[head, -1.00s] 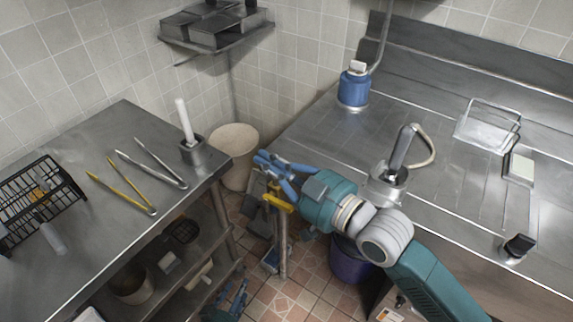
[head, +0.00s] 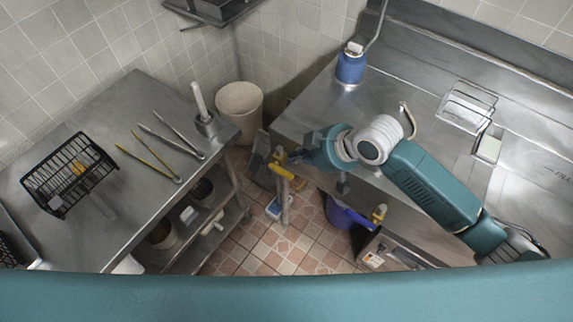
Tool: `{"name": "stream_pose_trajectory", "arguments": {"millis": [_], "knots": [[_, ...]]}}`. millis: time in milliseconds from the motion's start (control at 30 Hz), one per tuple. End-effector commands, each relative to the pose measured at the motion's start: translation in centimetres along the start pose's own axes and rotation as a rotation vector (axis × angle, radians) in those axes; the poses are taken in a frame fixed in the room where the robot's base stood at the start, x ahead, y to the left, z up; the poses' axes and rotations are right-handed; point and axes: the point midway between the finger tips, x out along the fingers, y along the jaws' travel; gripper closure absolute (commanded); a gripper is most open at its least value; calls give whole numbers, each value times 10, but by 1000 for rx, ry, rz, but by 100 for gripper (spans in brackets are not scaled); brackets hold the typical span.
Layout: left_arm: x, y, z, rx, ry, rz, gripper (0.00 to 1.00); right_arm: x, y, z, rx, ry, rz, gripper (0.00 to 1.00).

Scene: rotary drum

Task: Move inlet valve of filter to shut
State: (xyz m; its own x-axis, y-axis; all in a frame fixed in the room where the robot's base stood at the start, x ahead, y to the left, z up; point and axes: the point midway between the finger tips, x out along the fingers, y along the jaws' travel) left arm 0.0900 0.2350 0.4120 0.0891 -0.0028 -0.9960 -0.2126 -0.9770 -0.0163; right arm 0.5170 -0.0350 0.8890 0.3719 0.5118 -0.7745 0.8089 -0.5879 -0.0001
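My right gripper (head: 285,157) reaches in from the right over the gap between the two steel counters. Its small blue fingers are at the yellow handle (head: 283,171) on top of an upright post (head: 284,205). I cannot tell whether they touch it or whether they are open or shut. I cannot tell whether this handle is the filter's inlet valve. A second small yellow part (head: 379,213) shows lower right, beside a blue-purple bucket (head: 347,214). A blue canister (head: 350,66) with a pale top stands at the back of the right counter. My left gripper is not in view.
The left counter (head: 110,110) holds a black wire basket (head: 68,178), tongs (head: 165,146) and a white-handled tool in a holder (head: 204,118). A beige bin (head: 239,108) stands between the counters. Some tiled floor (head: 265,245) is clear.

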Motion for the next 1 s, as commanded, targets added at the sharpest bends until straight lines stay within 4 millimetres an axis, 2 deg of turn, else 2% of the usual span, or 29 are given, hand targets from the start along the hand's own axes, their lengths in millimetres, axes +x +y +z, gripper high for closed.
{"name": "stream_pose_trajectory", "arguments": {"millis": [100,267,400,600,1000], "knots": [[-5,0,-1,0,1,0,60,26,-1,-2,3,0,-3,100],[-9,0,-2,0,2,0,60,58,-2,-2,2,0,-2,100],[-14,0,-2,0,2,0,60,72,-1,17,3,-2,-1,100],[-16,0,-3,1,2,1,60,83,0,27,0,1,0,100],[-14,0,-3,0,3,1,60,86,-1,31,0,0,0,100]]}}
